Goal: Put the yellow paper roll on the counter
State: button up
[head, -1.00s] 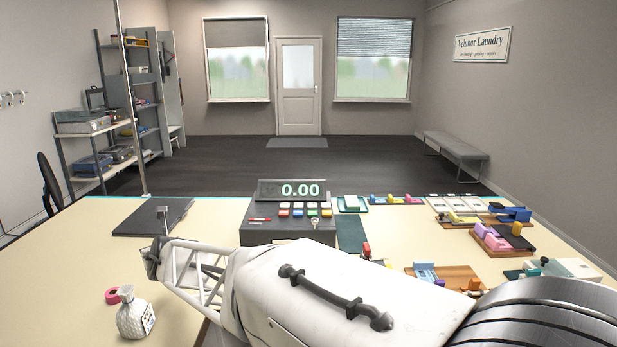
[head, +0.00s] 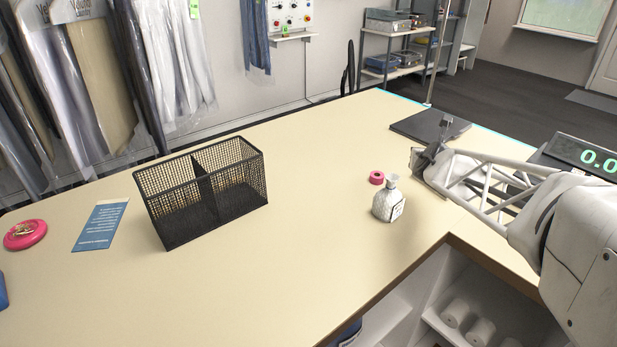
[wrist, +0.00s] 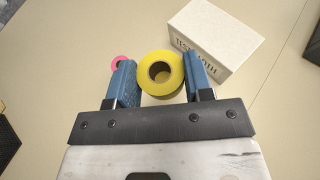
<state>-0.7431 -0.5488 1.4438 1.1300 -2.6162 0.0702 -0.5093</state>
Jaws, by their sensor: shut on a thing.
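The yellow paper roll (wrist: 174,84) shows in the wrist view, between the two blue fingers of my gripper (wrist: 159,68). My gripper is shut on it, and its round end with the dark core hole faces the camera. The cream counter (head: 290,245) lies beneath; I cannot tell whether the roll touches it. In the head view the end of my arm (head: 428,160) is over the far right part of the counter, and the roll and fingers are hidden there.
A white lettered box (wrist: 215,42) stands close beside the right finger. A pink roll (head: 376,177) and a white bottle (head: 387,203) are near my gripper. A black mesh basket (head: 204,190) stands further left. A dark flat pad (head: 415,124) lies behind. The counter's middle is clear.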

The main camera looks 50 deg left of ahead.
jog(key=s+a, duration=0.4)
jog(key=a, duration=0.4)
jog(key=s+a, duration=0.5)
jog(key=a, duration=0.2)
jog(key=m+h, duration=0.1)
send_over(296, 190)
jog(key=shift+t, duration=0.4)
jog(key=shift+f, duration=2.75)
jog(key=shift+f, duration=2)
jog(key=shift+f, duration=0.1)
jog(key=shift+f, duration=1.9)
jog(key=shift+f, duration=0.15)
